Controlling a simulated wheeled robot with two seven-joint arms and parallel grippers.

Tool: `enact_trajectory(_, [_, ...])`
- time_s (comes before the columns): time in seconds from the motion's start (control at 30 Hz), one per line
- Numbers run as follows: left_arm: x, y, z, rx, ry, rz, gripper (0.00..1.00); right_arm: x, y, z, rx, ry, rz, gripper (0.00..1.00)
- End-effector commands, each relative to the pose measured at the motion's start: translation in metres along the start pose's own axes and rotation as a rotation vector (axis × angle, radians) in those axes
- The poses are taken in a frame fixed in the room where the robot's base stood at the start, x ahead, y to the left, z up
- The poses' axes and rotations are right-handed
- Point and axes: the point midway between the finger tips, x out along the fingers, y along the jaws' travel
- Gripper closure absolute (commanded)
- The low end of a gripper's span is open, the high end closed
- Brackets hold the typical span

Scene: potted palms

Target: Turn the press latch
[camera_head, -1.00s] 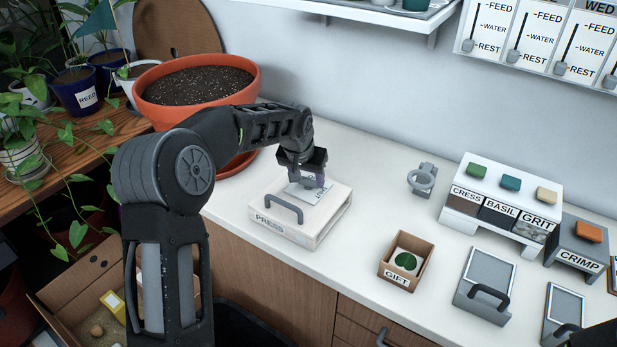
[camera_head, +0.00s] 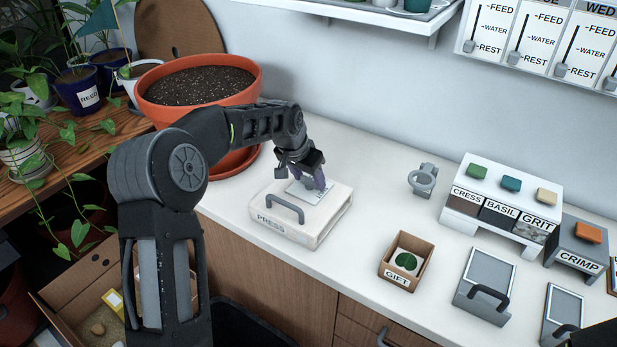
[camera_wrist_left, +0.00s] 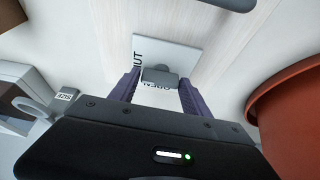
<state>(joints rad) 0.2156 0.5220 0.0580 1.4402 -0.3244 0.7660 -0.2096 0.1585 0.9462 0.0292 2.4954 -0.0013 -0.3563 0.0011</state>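The white press (camera_head: 285,232), labelled PRESS and with a grey handle on its front, lies on the counter. On its top is a pale plate (camera_head: 303,194) whose lettering reads SHUT and OPEN in the left wrist view (camera_wrist_left: 185,52). A small grey latch (camera_wrist_left: 160,76) sits on this plate. My left gripper (camera_head: 311,184) is over the plate, pointing down. Its two purple fingers (camera_wrist_left: 158,95) are apart, one to each side of the latch, with a gap showing on both sides.
A large terracotta pot (camera_head: 245,95) of soil stands close left of the press. A grey ring stand (camera_head: 423,180), a GIFT box (camera_head: 405,262) and a rack (camera_head: 515,190) of labelled blocks stand to the right.

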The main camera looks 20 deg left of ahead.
Motion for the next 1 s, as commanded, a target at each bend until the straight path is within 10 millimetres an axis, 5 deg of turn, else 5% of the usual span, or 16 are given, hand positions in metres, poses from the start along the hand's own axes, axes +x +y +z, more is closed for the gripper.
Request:
enact_trajectory(0.2, [0.000, 0.000, 0.000, -0.001, 0.000, 0.000, 0.27, 0.000, 0.000, 0.000, 0.000, 0.000, 0.000, 1.00])
enact_trajectory(0.57, [-0.006, 0.000, 0.000, -0.002, 0.001, -0.001, 0.27, 0.001, 0.000, 0.000, 0.000, 0.000, 0.000, 1.00])
enact_trajectory(1.0, [-0.069, 0.000, 0.000, -0.001, 0.002, 0.000, 0.27, 0.008, 0.003, 0.000, 0.000, 0.001, 0.000, 1.00])
